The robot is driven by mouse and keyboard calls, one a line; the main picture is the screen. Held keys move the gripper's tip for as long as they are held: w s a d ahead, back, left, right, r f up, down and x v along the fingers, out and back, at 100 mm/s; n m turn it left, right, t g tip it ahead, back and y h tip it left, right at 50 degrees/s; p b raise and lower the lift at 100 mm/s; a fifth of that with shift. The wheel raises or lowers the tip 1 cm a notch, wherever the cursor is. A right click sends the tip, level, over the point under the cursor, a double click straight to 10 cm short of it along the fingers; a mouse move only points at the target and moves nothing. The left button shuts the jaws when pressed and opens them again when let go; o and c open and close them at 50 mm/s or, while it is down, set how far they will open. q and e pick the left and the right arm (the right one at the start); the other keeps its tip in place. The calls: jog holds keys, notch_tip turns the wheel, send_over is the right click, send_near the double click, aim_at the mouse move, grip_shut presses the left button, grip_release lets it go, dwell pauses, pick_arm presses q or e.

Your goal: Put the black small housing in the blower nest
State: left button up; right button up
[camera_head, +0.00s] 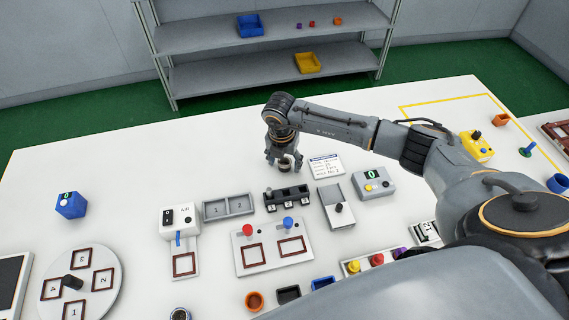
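A black open-topped box (288,294), which looks like the small housing, stands on the table near the front edge, between an orange round cup and a blue box. The blower (180,220) is a white unit with a black switch and a blue nozzle. Its nest (184,264) is a dark red square outline on a pale plate below the nozzle, with nothing visible inside. My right gripper (284,165) points down behind the black slotted rack, fingers apart. A small pale shape shows between or behind the fingers; I cannot tell what it is. My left gripper is out of view.
The black slotted rack (287,198), a grey two-bay tray (228,207) and a plate with red and blue knobs (272,248) stand between gripper and front edge. An orange cup (254,300) and blue box (323,283) flank the black box. The back left tabletop is clear.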

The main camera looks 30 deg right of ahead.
jog(key=c, duration=0.9)
jog(key=shift+r, duration=0.1)
jog(key=shift+c, duration=0.2)
